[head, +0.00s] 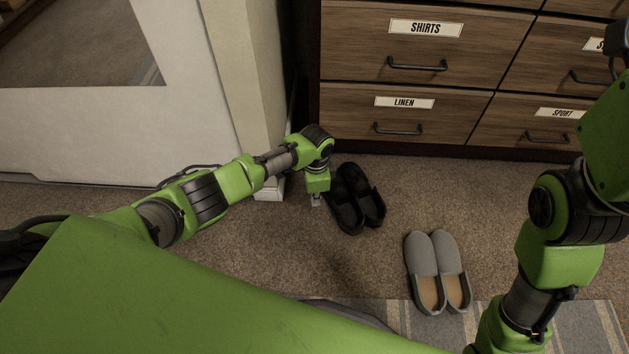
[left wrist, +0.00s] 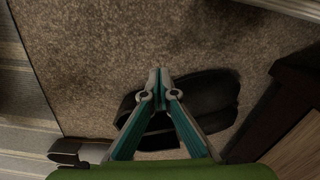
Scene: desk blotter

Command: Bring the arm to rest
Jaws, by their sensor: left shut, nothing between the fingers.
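My left arm reaches in from the left in the head view. Its gripper (head: 316,200) points down beside the pair of black slippers (head: 355,200), just to their left. In the left wrist view the left gripper's fingers (left wrist: 158,77) are together, with nothing between them. The black slippers (left wrist: 208,92) lie behind and below the fingers there, partly hidden by them. My right arm shows along the right side of the head view, but its gripper is out of the frame.
Grey slippers (head: 437,272) stand at the edge of a striped rug (head: 570,325). A wooden drawer unit (head: 450,110) with labelled drawers is at the back. A white panel (head: 100,125) and a pale post (head: 250,80) are at the left. Brown carpet (head: 350,260) lies clear between.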

